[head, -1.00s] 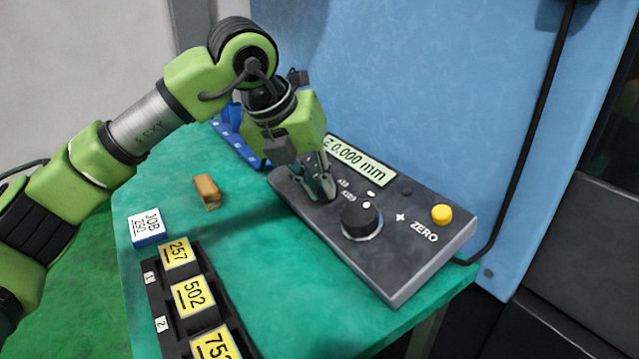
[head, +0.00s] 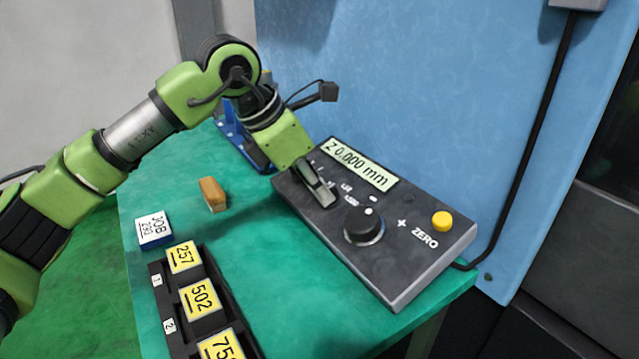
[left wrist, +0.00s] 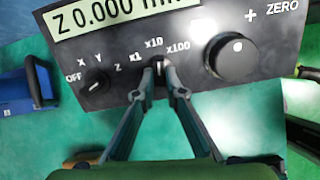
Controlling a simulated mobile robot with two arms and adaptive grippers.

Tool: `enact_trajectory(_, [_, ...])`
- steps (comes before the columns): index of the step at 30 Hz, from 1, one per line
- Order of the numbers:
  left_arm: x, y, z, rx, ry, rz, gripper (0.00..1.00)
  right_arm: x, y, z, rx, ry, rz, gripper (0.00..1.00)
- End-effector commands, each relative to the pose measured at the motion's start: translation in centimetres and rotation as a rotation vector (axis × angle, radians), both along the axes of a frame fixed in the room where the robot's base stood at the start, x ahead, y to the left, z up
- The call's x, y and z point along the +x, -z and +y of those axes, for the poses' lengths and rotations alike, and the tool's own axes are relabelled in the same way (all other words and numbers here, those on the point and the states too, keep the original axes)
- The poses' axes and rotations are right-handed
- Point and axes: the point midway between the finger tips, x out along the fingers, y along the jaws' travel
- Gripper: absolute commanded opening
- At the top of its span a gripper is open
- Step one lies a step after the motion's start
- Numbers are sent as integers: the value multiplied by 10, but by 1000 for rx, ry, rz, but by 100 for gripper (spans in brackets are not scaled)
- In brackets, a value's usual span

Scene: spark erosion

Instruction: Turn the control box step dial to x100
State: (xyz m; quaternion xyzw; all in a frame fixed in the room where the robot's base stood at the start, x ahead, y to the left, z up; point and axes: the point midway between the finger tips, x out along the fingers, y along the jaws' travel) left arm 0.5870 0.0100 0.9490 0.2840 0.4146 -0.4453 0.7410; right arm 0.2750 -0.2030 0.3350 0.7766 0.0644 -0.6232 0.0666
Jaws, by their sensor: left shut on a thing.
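The control box (head: 400,270) is dark grey, with a display (head: 357,163) reading Z 0.000 mm. In the left wrist view its small black step dial (left wrist: 158,66) sits below the marks x1, x10 and x100. A light line on the dial seems to point up, near x10, but the fingers partly hide it. My left gripper (head: 323,196) is shut on the step dial, one finger on each side, as the left wrist view (left wrist: 158,92) shows. In the head view the gripper covers the dial. My right gripper is not in view.
A large round knob (head: 363,226) and a yellow ZERO button (head: 442,216) are right of the step dial. An axis dial marked OFF, X, Y, Z (left wrist: 97,82) is at its left. A brown block (head: 213,194), a JOB block (head: 154,231) and a black numbered rack (head: 222,284) stand on the green table.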

Motion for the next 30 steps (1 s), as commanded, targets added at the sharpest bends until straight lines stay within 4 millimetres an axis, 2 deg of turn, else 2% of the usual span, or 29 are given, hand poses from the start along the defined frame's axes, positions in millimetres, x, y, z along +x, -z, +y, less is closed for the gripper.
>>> enact_trajectory(15, [5, -4, 1, 96, 435, -150, 0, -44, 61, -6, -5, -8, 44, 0])
enact_trajectory(22, [7, -4, 1, 128, 576, -198, 0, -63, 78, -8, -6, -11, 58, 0])
enact_trajectory(30, [7, -4, 0, 148, 669, -229, 0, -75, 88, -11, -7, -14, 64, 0])
